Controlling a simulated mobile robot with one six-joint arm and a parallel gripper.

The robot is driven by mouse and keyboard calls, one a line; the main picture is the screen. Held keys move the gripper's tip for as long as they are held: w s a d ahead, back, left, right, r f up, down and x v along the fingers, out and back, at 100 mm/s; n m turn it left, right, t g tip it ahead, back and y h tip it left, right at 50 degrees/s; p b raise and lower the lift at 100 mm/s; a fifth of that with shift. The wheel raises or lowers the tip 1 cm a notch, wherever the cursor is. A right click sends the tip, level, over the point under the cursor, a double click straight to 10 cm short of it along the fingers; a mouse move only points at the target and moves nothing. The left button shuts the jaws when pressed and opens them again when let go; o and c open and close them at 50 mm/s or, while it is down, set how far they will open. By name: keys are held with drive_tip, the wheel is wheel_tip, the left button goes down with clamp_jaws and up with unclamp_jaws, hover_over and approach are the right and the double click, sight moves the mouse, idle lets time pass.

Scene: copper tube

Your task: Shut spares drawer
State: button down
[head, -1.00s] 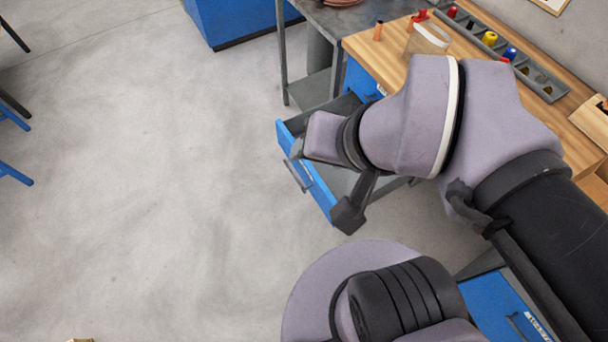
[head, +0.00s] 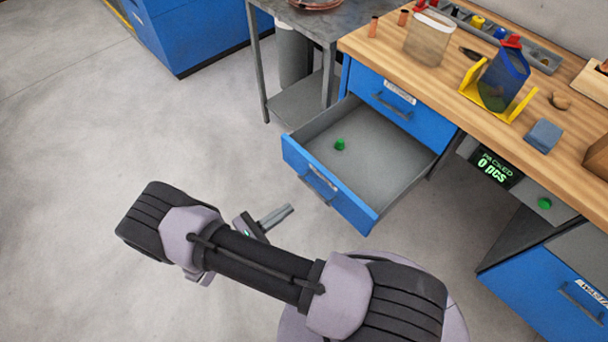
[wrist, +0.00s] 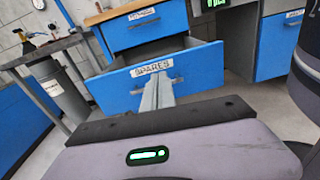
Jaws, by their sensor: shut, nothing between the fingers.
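The spares drawer (head: 327,187) hangs open under the wooden bench, with its blue front and bar handle facing the open floor. A small green piece (head: 340,144) lies inside it. In the wrist view the drawer front (wrist: 188,78) carries a label reading SPARES, and my fingers point at it. My gripper (head: 290,209) is shut and empty, in front of the drawer on the handle side. In the head view a gap of floor shows between the fingertips and the drawer front. In the wrist view the fingers (wrist: 158,82) cover part of the front and handle.
A closed blue drawer (head: 400,105) sits above the open one. The bench top (head: 440,80) holds a yellow stand with a blue container, a clear container and bins. A grey metal table (head: 325,25) stands left of the bench. Open floor lies in front.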

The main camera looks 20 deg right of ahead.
drive_tip(key=f+n+t, duration=0.1)
drive_tip(key=f, duration=0.1)
drive_tip(key=b, duration=0.4)
approach(329, 180)
drive_tip(key=x, duration=0.6)
drive_tip(key=shift+w+f, duration=0.1)
drive_tip(key=shift+f, duration=0.1)
drive_tip(key=shift+w+d+r, duration=0.1)
drive_tip(key=shift+w+d, duration=0.05)
drive_tip(key=shift+d, duration=0.25)
